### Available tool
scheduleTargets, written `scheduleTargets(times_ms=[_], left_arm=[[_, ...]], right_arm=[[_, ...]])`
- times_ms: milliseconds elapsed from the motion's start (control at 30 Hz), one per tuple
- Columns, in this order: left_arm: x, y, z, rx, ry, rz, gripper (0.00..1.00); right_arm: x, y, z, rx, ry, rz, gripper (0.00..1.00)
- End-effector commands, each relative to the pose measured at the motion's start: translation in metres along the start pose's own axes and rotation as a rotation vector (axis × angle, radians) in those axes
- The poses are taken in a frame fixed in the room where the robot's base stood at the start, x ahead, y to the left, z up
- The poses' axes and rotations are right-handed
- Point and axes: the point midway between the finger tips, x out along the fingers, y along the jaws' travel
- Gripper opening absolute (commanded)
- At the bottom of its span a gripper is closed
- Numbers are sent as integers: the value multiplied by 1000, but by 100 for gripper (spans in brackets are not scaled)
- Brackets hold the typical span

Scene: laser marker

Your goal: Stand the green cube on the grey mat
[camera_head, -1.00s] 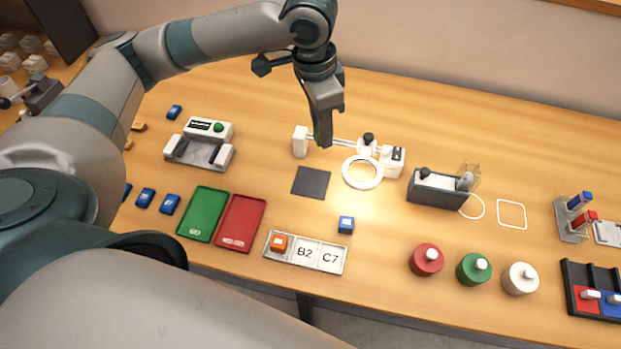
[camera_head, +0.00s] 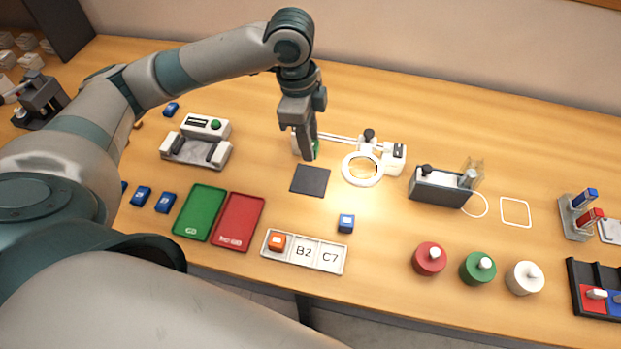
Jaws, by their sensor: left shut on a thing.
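My left gripper (camera_head: 310,150) points down just behind the far edge of the grey mat (camera_head: 310,180). It is shut on the green cube (camera_head: 317,149), and only a small green part of the cube shows beside the fingers. The rest of the cube is hidden by the gripper. The mat is a dark flat square on the wooden table with nothing on it. I cannot tell exactly how high the cube is above the table. My right gripper is not in view.
A blue cube (camera_head: 346,223) lies in front of the mat to the right. Green (camera_head: 184,226) and red (camera_head: 219,242) trays and a labelled holder (camera_head: 335,266) lie nearer.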

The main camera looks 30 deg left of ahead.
Motion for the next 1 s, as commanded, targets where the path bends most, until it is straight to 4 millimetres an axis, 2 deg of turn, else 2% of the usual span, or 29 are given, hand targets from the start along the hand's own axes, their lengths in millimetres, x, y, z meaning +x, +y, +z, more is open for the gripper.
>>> scheduleTargets(times_ms=[267, 633, 1000], left_arm=[[9, 0, 1, -3, -1, 1, 0], [58, 0, 7, -2, -1, 1, 0], [63, 0, 8, -2, 0, 0, 0]], right_arm=[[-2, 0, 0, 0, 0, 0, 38], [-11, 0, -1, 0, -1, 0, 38], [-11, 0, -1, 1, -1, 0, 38]])
